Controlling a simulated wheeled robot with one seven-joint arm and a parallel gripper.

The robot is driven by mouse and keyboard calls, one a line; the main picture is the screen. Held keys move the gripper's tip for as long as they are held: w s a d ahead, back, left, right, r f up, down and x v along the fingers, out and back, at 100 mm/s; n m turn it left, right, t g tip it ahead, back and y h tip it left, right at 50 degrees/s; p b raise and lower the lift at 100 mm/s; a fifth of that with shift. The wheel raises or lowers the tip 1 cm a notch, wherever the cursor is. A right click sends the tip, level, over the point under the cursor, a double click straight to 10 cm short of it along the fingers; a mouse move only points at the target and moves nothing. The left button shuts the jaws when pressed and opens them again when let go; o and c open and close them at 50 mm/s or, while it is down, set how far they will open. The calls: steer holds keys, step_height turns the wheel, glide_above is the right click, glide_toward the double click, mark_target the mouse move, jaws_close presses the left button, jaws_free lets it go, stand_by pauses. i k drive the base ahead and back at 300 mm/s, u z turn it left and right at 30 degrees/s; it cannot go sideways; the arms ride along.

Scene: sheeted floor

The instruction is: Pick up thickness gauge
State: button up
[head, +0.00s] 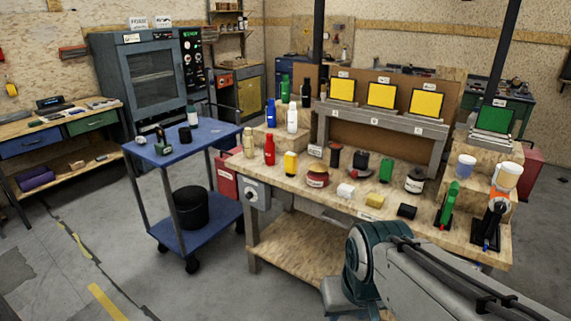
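I cannot tell for certain which item is the thickness gauge, as the small tools are too small to identify. A small dark green device (162,146) stands on the blue cart (208,138) to the left. My arm, with a teal joint and grey link, shows at the lower right in front of the bench. My gripper's fingers are not visible.
Bottles, jars and small blocks crowd the benchtop. Yellow panels (381,95) stand on a grey shelf behind. A black bucket (190,208) sits on the cart's lower shelf. A side bench (62,135) is at far left. Open floor lies at lower left.

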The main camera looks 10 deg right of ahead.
mark_target(290, 158)
steer(key=u, duration=0.15)
steer(key=i, duration=1.7)
steer(key=z, duration=0.3)
